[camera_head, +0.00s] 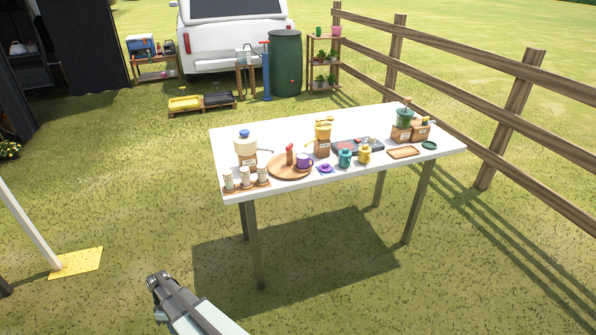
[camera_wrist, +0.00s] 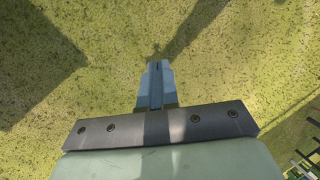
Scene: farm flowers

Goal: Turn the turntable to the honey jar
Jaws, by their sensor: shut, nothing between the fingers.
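The round wooden turntable (camera_head: 287,172) sits on the white table's front left part in the head view. A red-orange bottle-like item (camera_head: 290,155) and a purple mug (camera_head: 303,160) stand on it. I cannot tell for certain which item is the honey jar; a small yellow jar (camera_head: 364,154) stands on the table to the right of the turntable. My gripper (camera_head: 158,280) is low at the front left, over the grass, well apart from the table. In the wrist view my gripper (camera_wrist: 155,68) is shut and empty, with only grass beyond it.
On the white table (camera_head: 330,182) are a cream pot with a blue lid (camera_head: 245,145), a rack of small jars (camera_head: 246,180), a teal jar (camera_head: 345,158) and a wooden tray (camera_head: 404,152). Grass between gripper and table is clear.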

